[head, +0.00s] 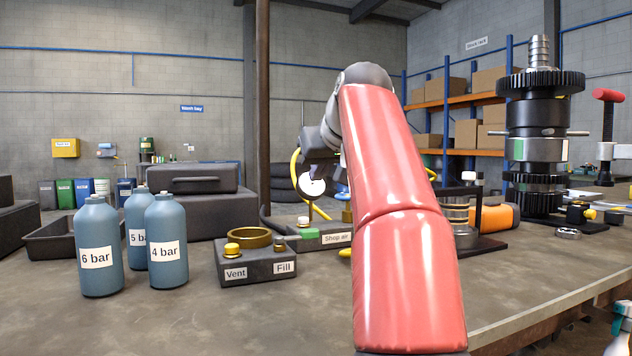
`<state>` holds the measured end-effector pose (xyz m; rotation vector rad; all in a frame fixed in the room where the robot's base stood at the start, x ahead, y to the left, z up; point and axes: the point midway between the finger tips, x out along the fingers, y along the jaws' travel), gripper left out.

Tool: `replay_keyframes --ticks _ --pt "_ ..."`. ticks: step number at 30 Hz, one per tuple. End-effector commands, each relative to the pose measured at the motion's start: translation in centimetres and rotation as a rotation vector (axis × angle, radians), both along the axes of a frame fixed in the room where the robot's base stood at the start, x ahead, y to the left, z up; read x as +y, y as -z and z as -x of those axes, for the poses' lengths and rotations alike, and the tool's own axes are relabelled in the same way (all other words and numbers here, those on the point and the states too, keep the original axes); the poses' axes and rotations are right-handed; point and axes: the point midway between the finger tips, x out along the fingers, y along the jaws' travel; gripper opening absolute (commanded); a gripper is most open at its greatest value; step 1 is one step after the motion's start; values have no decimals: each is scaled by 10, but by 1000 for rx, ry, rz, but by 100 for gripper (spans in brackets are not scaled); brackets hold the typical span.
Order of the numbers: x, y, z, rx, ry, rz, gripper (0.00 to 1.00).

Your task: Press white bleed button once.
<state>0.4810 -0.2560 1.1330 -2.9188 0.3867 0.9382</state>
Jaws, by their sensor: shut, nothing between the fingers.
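The task's white bleed button is not plainly identifiable. A small pale cap (303,220) stands by the black block labelled "Shop air" (336,238), below a round white-faced gauge (311,187). Another pale pinkish cap (468,176) shows to the right of my red arm, above a dark frame with a metal cylinder (459,222). I cannot tell whether either is the button. My dark gripper (318,168) is shut and empty, pointing down just above and behind the gauge area. Its fingertips are partly hidden, and contact cannot be made out.
Blue bottles labelled 6 bar (98,247), 5 bar (137,228) and 4 bar (166,241) stand at left. A tall gear stack (537,150) stands at right. The front table is clear.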

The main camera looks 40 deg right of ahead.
Motion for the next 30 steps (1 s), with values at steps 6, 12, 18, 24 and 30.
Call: replay_keyframes --ticks 6,12,18,24,30 --pt "-10 29 -38 3 -4 -4 0" --pt "-18 54 -65 2 0 -2 0" --pt "-20 80 -68 2 1 -1 0" --pt "-20 87 -69 0 -1 -1 0" --pt "-20 86 -70 0 -1 -1 0"
